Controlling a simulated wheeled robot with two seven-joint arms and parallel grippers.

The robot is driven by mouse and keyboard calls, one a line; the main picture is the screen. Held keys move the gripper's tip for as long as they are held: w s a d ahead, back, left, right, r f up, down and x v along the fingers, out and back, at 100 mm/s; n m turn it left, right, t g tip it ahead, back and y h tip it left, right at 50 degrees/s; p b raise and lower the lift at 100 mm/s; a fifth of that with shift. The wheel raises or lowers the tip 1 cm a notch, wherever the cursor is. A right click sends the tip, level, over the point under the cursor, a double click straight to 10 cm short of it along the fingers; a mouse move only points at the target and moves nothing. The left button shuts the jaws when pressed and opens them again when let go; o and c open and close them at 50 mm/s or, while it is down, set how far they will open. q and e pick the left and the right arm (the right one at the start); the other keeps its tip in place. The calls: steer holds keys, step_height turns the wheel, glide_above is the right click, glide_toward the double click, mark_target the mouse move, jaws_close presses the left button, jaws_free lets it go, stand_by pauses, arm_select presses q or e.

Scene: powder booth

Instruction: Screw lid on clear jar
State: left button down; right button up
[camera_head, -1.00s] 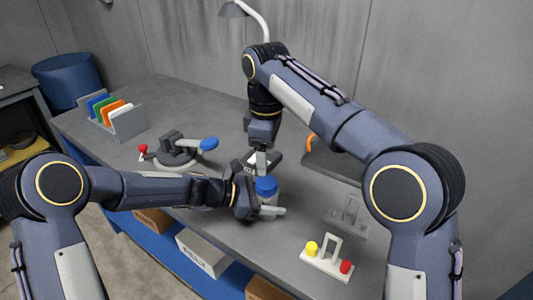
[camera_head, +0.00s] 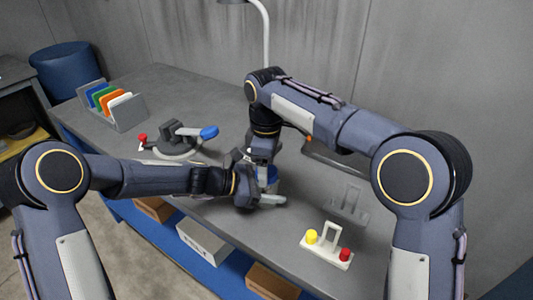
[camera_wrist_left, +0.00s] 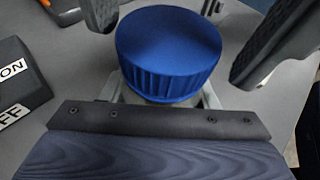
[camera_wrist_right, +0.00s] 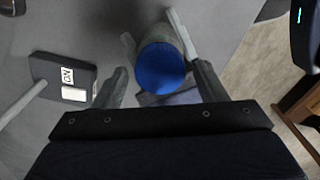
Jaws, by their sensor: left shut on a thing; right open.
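The clear jar (camera_wrist_left: 165,98) stands on the workbench, mostly hidden under the ribbed blue lid (camera_wrist_left: 168,50). The lid sits on the jar's mouth; how tightly cannot be told. In the head view the lid (camera_head: 267,174) shows partly behind the grippers. My left gripper (camera_head: 268,199) reaches in from the left and is shut around the jar's body, below the lid. My right gripper (camera_wrist_right: 162,84) points down from above. It is open, with one finger on each side of the lid, and a gap shows between fingers and lid.
A black ON/OFF switch box (camera_wrist_right: 62,80) is beside the jar, near the lamp. A white holder with yellow and red knobs (camera_head: 326,246) is front right.

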steer(key=shift+f, duration=0.35)
steer(key=c, duration=1)
steer(key=m, duration=0.7)
steer(key=o, duration=1.1)
steer(key=shift+c, duration=0.2)
